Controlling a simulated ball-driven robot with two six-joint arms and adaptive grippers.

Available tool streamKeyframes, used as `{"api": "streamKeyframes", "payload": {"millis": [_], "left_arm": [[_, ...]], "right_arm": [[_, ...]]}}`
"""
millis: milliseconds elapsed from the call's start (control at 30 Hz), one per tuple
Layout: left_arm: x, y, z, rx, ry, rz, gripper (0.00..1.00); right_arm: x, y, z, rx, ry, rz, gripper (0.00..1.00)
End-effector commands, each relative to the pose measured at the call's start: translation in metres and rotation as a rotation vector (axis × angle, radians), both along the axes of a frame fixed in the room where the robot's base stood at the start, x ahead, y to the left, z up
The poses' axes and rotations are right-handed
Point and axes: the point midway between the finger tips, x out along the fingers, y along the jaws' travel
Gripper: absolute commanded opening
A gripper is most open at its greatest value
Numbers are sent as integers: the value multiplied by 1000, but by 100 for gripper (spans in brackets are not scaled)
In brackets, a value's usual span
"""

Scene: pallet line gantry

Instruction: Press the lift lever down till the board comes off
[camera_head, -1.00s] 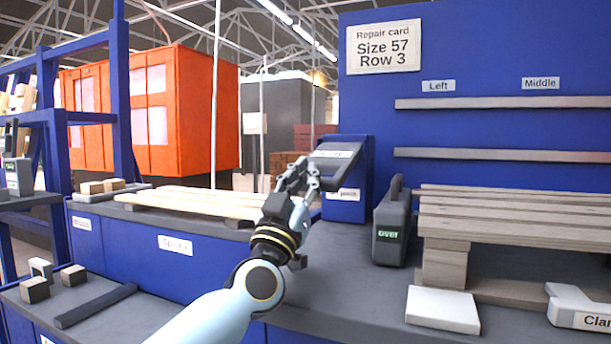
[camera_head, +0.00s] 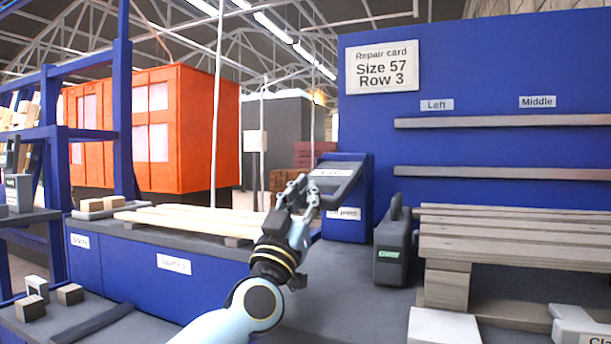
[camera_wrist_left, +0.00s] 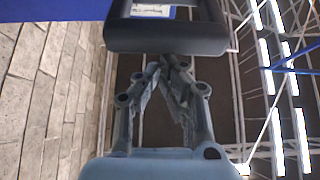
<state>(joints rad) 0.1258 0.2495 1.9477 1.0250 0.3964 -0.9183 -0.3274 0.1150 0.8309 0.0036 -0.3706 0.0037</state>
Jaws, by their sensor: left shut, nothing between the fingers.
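The lift lever (camera_head: 346,186) is a dark grey paddle with a pale label, on the front of a blue box (camera_head: 355,225) in the middle of the head view. In the left wrist view the lever (camera_wrist_left: 165,38) spans the top, just past the fingertips. My left gripper (camera_head: 302,188) is shut and empty, at the lever's left end; its fingers also show in the left wrist view (camera_wrist_left: 167,66). I cannot tell whether they touch the lever. The grey pallet boards (camera_head: 515,228) lie stacked on blocks at the right. My right gripper is not in view.
A dark grey case (camera_head: 392,250) with a green display stands between the blue box and the pallet. Pale planks (camera_head: 190,218) lie on the bench at left. A white block (camera_head: 443,326) and a clamp (camera_head: 578,325) sit in front of the pallet. Shelves line the blue panel.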

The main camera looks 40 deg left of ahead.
Motion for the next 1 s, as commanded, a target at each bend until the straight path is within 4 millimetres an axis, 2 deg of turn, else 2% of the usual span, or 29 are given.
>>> {"api": "streamKeyframes", "payload": {"millis": [400,600,800,1000], "left_arm": [[0,0,60,-1,-5,-3,0],[0,0,84,1,-5,-1,0],[0,0,95,1,-2,-1,0],[0,0,97,1,-1,-2,0]], "right_arm": [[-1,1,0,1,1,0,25],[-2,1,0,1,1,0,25],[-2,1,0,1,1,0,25],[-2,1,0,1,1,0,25]]}}
